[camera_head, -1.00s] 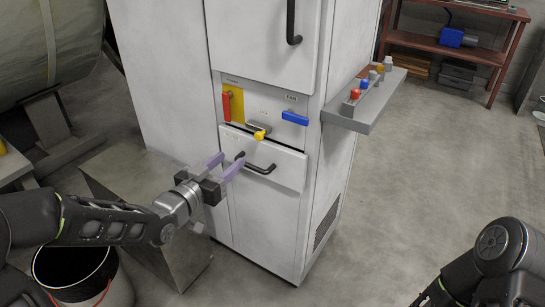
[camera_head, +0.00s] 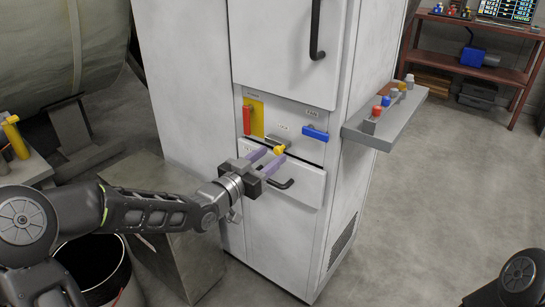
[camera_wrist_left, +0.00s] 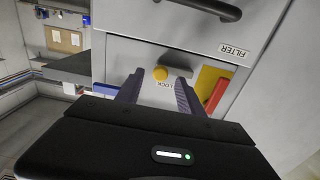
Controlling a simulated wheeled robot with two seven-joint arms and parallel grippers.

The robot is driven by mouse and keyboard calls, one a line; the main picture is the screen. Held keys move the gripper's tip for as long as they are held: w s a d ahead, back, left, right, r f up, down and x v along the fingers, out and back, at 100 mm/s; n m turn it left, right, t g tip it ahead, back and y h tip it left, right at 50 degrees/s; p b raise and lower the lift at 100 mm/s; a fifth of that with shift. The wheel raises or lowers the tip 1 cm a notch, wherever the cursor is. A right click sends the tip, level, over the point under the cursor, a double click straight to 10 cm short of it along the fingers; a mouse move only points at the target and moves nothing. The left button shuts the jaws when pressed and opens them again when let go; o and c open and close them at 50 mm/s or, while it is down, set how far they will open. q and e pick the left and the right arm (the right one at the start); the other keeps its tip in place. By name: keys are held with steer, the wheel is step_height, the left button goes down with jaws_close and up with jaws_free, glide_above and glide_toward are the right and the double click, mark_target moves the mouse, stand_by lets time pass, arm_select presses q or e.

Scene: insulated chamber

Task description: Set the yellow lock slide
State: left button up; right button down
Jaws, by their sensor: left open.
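The yellow lock slide (camera_head: 279,150) is a small yellow knob on a grey slot plate on the white cabinet's front, above a drawer with a black handle.
A red handle (camera_head: 246,120) on a yellow plate is left of the lock, and a blue handle (camera_head: 315,134) is to its right. A grey side shelf (camera_head: 372,136) with several coloured knobs juts from the cabinet. A black bucket (camera_head: 95,275) stands below my left arm.

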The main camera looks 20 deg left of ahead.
arm_select(q)
steer(key=shift+x, duration=0.9)
steer(key=shift+c, duration=0.5)
jaws_close()
